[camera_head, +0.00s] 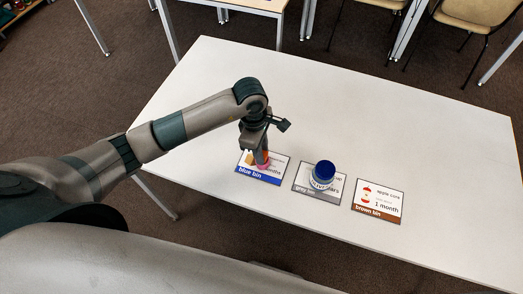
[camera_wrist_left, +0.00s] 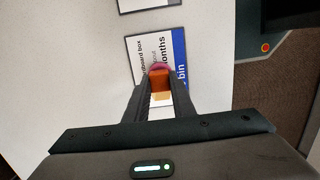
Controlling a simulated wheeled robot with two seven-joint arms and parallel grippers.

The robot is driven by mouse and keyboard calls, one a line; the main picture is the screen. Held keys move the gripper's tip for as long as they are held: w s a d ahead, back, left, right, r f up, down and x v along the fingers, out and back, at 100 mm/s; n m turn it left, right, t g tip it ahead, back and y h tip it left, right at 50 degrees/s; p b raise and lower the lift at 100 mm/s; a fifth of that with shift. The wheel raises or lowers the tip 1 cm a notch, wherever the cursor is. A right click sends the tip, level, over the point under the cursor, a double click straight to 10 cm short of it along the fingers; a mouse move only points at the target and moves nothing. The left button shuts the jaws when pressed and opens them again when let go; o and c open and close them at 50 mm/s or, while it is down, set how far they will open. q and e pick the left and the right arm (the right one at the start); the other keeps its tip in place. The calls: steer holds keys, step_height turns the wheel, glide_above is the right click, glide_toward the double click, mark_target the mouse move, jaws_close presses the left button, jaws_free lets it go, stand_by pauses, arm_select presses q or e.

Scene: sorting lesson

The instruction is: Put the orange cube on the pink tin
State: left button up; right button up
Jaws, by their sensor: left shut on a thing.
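My left gripper (camera_head: 262,157) reaches down over the blue bin card. It is shut on the orange cube (camera_wrist_left: 159,80), which shows between the two fingers in the left wrist view. The pink tin (camera_wrist_left: 159,66) shows as a pink rim just past the cube; the cube and fingers hide most of it. In the head view the pink tin (camera_head: 263,167) is a small patch right under the fingertips, on the blue bin card. The cube is directly over the tin or against it; I cannot tell whether they touch. My right gripper is not in view.
The blue bin card (camera_head: 258,176), grey bin card (camera_head: 302,185) and brown bin card (camera_head: 378,208) lie in a row on the white table (camera_head: 330,110). A blue-lidded jar (camera_head: 324,171) stands on the grey bin card. The table behind the cards is clear.

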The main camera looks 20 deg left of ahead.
arm_select(q)
steer(key=o, duration=1)
steer(key=shift+r, duration=0.1)
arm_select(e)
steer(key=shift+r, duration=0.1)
arm_select(q)
steer(key=shift+r, duration=0.45)
steer(key=r+b, duration=0.1)
steer(key=r, duration=0.3)
steer(key=a+r+b, duration=0.1)
steer(key=r, duration=0.1)
steer(key=shift+w+r+b, duration=0.1)
steer(key=shift+r+b, duration=0.2)
steer(key=shift+r, duration=0.1)
steer(key=r, duration=0.2)
steer(key=r+b, duration=0.1)
steer(key=r, duration=0.1)
steer(key=shift+a, duration=0.25)
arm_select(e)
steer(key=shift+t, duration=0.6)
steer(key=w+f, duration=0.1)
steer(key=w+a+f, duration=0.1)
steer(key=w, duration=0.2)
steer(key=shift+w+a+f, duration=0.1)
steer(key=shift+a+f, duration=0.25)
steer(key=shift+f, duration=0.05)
